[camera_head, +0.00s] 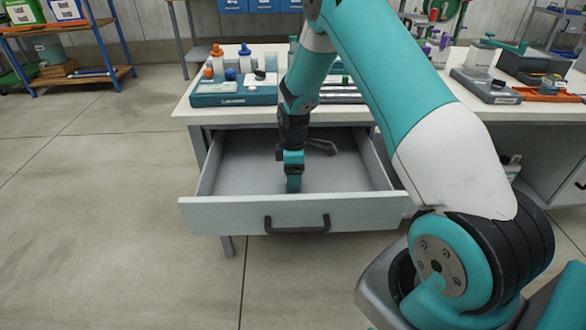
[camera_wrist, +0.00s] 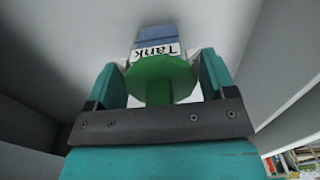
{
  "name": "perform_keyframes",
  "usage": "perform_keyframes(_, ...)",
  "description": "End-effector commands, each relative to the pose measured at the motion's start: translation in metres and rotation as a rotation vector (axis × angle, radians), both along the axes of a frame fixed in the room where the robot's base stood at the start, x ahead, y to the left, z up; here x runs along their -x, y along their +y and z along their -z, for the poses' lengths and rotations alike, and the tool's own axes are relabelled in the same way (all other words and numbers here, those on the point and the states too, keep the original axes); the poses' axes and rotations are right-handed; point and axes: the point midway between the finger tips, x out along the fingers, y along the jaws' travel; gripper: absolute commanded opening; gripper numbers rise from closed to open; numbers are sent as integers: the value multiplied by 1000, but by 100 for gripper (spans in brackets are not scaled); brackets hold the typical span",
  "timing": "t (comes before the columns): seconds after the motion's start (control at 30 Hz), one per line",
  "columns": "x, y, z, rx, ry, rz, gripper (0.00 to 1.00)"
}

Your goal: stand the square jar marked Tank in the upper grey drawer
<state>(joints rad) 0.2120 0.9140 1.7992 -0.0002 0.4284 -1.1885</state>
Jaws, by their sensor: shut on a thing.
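The square jar marked Tank (camera_wrist: 159,34) has a blue body, a white label and a round green lid in the wrist view. My gripper (camera_wrist: 161,72) is shut on it, with a teal finger on each side at the lid end. In the head view my gripper (camera_head: 292,165) points down inside the open grey drawer (camera_head: 245,215), near its middle. The jar is mostly hidden there behind the fingers and is hard to tell from them. I cannot tell whether its base touches the drawer floor.
The bench top (camera_head: 200,114) overhangs the drawer's back and carries a teal tray (camera_head: 232,98) with bottles. A blue-framed shelf (camera_head: 70,45) stands far left. The floor left of the drawer is clear.

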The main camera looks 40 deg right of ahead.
Motion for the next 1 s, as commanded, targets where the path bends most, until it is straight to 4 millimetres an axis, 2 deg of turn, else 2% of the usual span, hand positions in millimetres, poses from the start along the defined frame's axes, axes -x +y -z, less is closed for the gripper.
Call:
perform_keyframes(0.33, 0, 0, 4, 1, -1, 0, 51)
perform_keyframes(0.37, 0, 0, 4, 1, -1, 0, 79)
perform_keyframes(0.4, 0, 0, 4, 1, -1, 0, 88)
perform_keyframes(0.47, 0, 0, 4, 1, -1, 0, 100)
perform_keyframes(0.77, 0, 0, 1, 0, 0, 0, 100)
perform_keyframes(1.0, 0, 0, -18, 0, 0, 0, 100)
